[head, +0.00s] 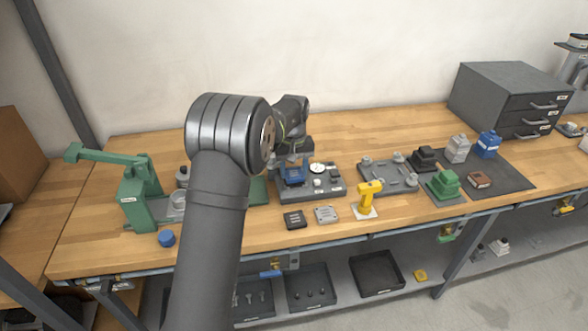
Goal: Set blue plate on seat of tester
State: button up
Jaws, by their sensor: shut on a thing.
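The blue plate (295,175) is at the tip of my gripper (295,163), at the left part of the tester. My gripper is small in the head view, points down and is shut on the blue plate. The tester (332,191) is a grey base with a round white dial and small fittings. The plate is over the tester's left side; I cannot tell whether it touches the seat, which is hidden beneath it.
A green press (137,200) stands at the left, with a blue cap (166,239) in front. Two small blocks (294,220) lie in front. Grey drawers (505,95) stand at the back right.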

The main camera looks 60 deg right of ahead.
jog(key=shift+f, duration=0.7)
dwell(1.5)
jog(key=o, duration=1.1)
jog(key=shift+o, duration=0.5)
jog(key=o, duration=0.3)
jog(key=shift+r, duration=0.1)
jog(key=shift+r, duration=3.4)
